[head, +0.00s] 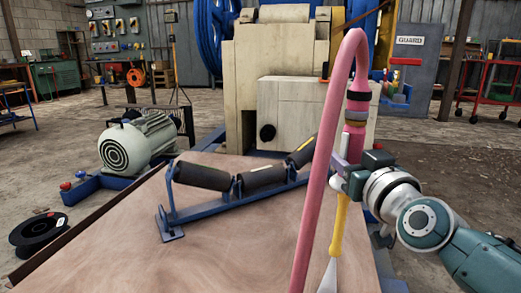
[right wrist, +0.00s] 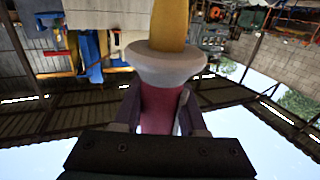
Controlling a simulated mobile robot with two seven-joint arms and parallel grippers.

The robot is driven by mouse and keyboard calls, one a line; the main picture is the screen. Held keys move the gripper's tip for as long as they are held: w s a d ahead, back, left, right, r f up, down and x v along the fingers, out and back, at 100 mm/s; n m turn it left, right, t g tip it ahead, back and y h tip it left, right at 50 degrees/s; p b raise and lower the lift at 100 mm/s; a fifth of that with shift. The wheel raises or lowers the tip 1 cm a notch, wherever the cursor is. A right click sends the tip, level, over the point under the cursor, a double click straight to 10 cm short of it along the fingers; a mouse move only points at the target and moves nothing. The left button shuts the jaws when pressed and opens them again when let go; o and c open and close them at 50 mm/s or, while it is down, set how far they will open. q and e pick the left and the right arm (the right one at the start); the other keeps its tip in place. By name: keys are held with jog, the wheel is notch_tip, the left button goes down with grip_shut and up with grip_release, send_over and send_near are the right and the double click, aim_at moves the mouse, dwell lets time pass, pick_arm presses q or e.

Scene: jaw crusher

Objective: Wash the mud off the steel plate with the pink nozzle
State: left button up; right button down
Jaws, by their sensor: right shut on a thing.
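The pink nozzle (head: 355,139) is upright in my right gripper (head: 348,182), with a pink hose (head: 322,130) arching from its top down past the front. A yellow section (head: 340,222) points down below the gripper, with a pale, flared end (head: 328,275) near the brown surface; I cannot tell whether that end is water. In the right wrist view the fingers are closed around the nozzle's pink body (right wrist: 158,105), beside a white collar. A wide brown sheet (head: 240,245) lies in front; I cannot tell whether it is the muddy steel plate. My left gripper is out of view.
A blue roller frame (head: 225,212) with black rollers stands on the brown sheet. Behind it is the cream crusher (head: 305,110). A grey motor (head: 138,142) stands at left, and a black reel (head: 38,236) lies on the floor. The sheet's front left is clear.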

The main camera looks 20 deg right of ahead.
jog(key=shift+s+d+r, duration=0.1)
jog(key=shift+s+d, duration=0.1)
jog(key=shift+d, duration=0.15)
jog(key=shift+s+a+p, duration=0.3)
jog(key=shift+s+p, duration=0.1)
jog(key=shift+s, duration=0.15)
jog(key=shift+s+a+p, duration=0.4)
jog(key=shift+s+a, duration=0.15)
jog(key=shift+s, duration=0.3)
jog(key=shift+s+a+p, duration=0.4)
jog(key=shift+s+a, duration=0.1)
jog(key=shift+s, duration=0.3)
jog(key=shift+s+a+p, duration=0.55)
jog(key=shift+s+a, duration=0.8)
jog(key=shift+s, duration=0.7)
jog(key=w+a, duration=0.5)
jog(key=a, duration=0.3)
jog(key=shift+w+a, duration=0.15)
jog(key=shift+a, duration=0.05)
